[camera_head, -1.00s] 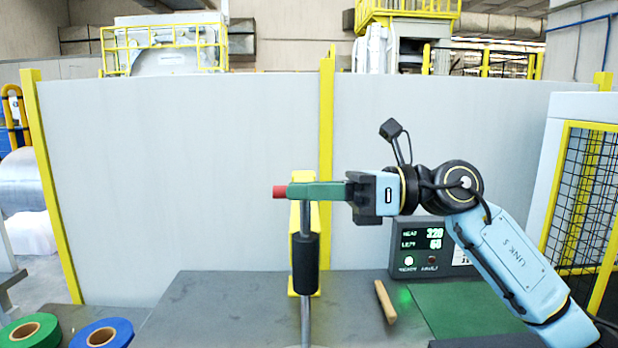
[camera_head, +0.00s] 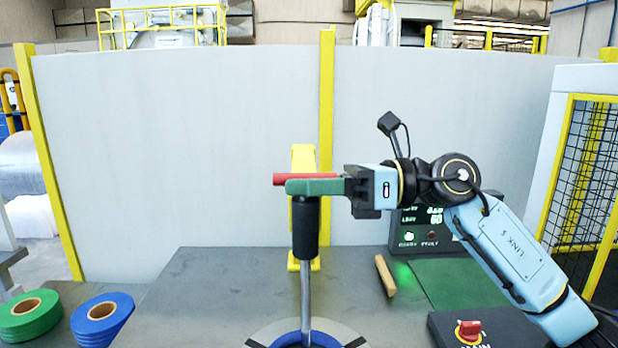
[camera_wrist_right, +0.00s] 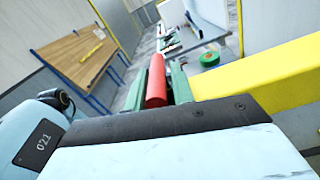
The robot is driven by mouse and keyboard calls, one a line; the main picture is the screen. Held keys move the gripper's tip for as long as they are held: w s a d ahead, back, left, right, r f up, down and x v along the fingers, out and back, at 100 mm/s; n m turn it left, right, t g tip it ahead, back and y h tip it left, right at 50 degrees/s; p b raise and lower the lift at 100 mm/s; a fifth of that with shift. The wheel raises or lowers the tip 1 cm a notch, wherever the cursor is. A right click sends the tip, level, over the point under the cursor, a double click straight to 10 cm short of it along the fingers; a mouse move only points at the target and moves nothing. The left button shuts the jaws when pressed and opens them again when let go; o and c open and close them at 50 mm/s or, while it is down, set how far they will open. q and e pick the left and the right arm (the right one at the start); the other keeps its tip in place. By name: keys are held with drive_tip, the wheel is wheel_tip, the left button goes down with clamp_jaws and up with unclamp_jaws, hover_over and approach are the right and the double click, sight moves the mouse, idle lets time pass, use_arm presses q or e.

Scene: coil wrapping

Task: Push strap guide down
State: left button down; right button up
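A red bar (camera_head: 290,177), likely the strap guide's handle, lies level at the top of an upright metal rod (camera_head: 305,288) with a black sleeve (camera_head: 306,228). My right gripper (camera_head: 312,186) has its green fingers along the bar, the near finger hiding its lower side. In the right wrist view the red bar (camera_wrist_right: 157,80) lies between the green fingers (camera_wrist_right: 157,90), which appear closed on it. The rod's foot is at a blue ring (camera_head: 318,340) with a grey surround, cut off by the lower edge. My left gripper is not in view.
Green (camera_head: 30,318) and blue (camera_head: 102,322) strap rolls are at lower left. A wooden piece (camera_head: 385,276) lies right of the rod. A lit display box (camera_head: 425,228) and a red-knobbed switch box (camera_head: 470,333) stand at right. A yellow post (camera_head: 304,258) is behind.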

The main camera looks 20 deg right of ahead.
drive_tip(key=shift+o, duration=1.2)
drive_tip(key=shift+d+r, duration=0.1)
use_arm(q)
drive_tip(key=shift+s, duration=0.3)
use_arm(e)
drive_tip(key=shift+r, duration=0.1)
